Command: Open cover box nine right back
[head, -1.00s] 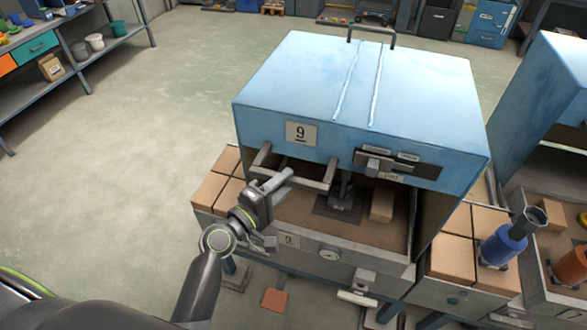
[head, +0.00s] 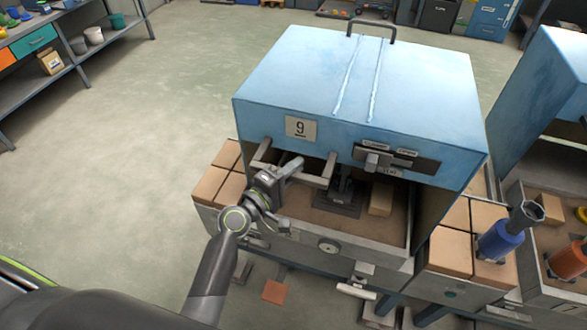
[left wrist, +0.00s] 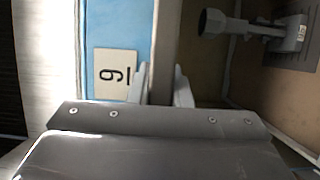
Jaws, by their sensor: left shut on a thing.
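The blue cover of box nine (head: 420,85) carries a "9" plate (head: 301,127), which also shows in the left wrist view (left wrist: 115,74). The cover stands over a grey base with a brown floor (head: 290,210), its front side open below the cover's edge. A pale handle bar (head: 318,180) sticks out from the cover's front on two arms. My left gripper (head: 293,168) is shut on this bar. In the left wrist view the fingers (left wrist: 162,88) lie on either side of the bar (left wrist: 165,45). My right gripper is not in view.
Inside the box are a dark fixture (head: 340,195) and a tan block (head: 381,199). A latch plate (head: 395,160) sits on the cover's front right. Tan bricks (head: 450,250) and a blue cylinder (head: 500,241) stand at right. The floor at left is clear.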

